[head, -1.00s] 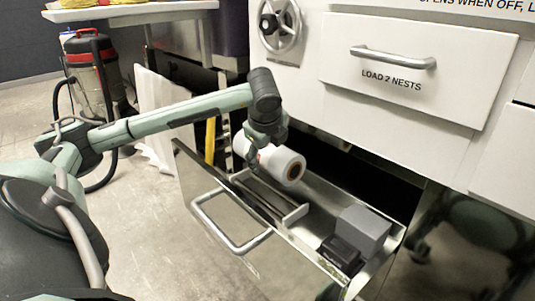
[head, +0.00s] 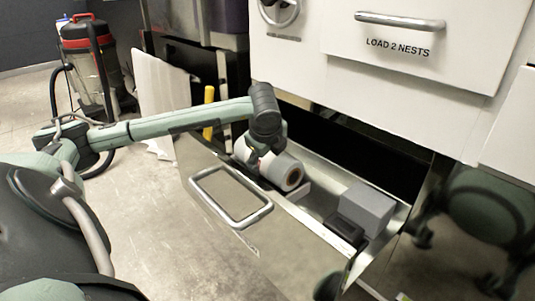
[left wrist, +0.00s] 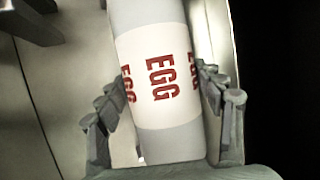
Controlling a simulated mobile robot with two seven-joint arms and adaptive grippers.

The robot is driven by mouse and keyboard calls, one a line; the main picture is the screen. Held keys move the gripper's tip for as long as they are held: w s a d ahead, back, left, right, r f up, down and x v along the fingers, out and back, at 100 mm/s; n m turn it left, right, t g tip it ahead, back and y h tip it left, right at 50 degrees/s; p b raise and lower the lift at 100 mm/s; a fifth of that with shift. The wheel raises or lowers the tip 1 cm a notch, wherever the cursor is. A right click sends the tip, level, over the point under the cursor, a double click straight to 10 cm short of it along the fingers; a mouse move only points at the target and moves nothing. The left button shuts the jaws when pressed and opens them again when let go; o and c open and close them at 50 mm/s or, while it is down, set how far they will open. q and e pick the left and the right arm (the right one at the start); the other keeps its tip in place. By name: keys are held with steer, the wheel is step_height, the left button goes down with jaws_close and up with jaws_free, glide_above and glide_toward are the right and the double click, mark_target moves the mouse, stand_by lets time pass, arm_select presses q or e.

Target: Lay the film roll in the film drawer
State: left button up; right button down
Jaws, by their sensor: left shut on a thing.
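The film roll (head: 288,174) is a grey-white cylinder with a brown core, lying lengthwise inside the left part of the open film drawer (head: 262,230). In the left wrist view the film roll (left wrist: 160,70) carries a white label with red "EGG" lettering. My left gripper (head: 262,152) comes down on it from above, and its two fingers (left wrist: 165,115) sit on either side of the roll. Whether the roll rests on the drawer floor is hidden by the drawer front. My right gripper is not in view.
A grey box (head: 367,208) and a small black block (head: 343,232) stand in the drawer's right part. The "LOAD 2 NESTS" drawer (head: 410,45) above is shut. A red and black vacuum (head: 88,62) stands at the far left.

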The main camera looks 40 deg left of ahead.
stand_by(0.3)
arm_select(q)
steer(key=o, duration=1.8)
steer(key=shift+f, duration=0.15)
steer(key=v, duration=1.2)
